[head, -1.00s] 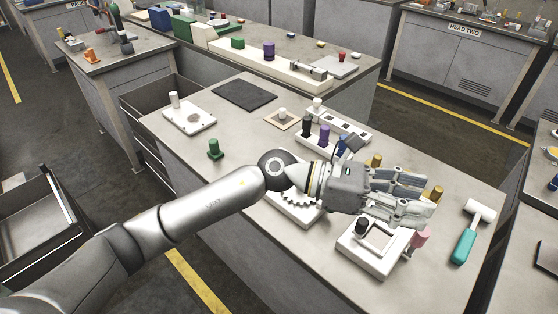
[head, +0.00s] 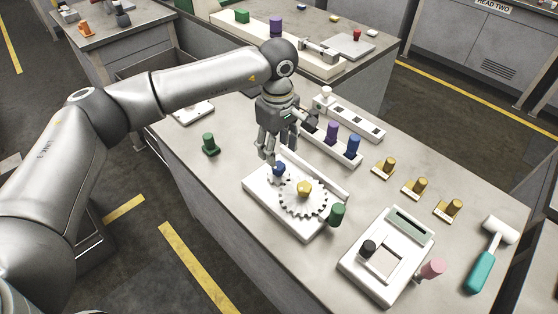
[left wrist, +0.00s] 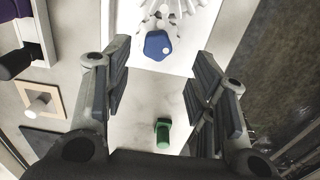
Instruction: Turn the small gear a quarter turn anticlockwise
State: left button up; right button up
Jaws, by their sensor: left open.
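The small gear (head: 283,178) is pale and toothed, with a blue knob (head: 279,168) on it. It sits on a white base plate (head: 262,195) beside the large gear (head: 302,204), which has a yellow knob. My left gripper (head: 271,150) points down, open and empty, just above and behind the blue knob; much of the small gear is hidden. In the left wrist view the blue knob (left wrist: 158,45) shows between and beyond the open fingers (left wrist: 163,82), seemingly apart from them. My right gripper is not in view.
A green peg (head: 337,213) stands by the plate's right corner. A white rack with purple and blue pegs (head: 340,154) lies behind right. A green knob (head: 209,144) stands left. A white device (head: 352,262) and a teal-handled mallet (head: 482,270) lie right.

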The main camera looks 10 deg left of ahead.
aim_at(278, 165)
pick_arm(q)
notch_tip(278, 165, down, 5)
jog(key=shift+w+f+p, duration=0.15)
jog(key=shift+p, duration=0.45)
notch_tip(278, 165, down, 2)
jog(key=shift+f, duration=0.25)
jog(key=shift+c, duration=1.5)
jog(key=c, duration=0.5)
jog(key=shift+c, duration=1)
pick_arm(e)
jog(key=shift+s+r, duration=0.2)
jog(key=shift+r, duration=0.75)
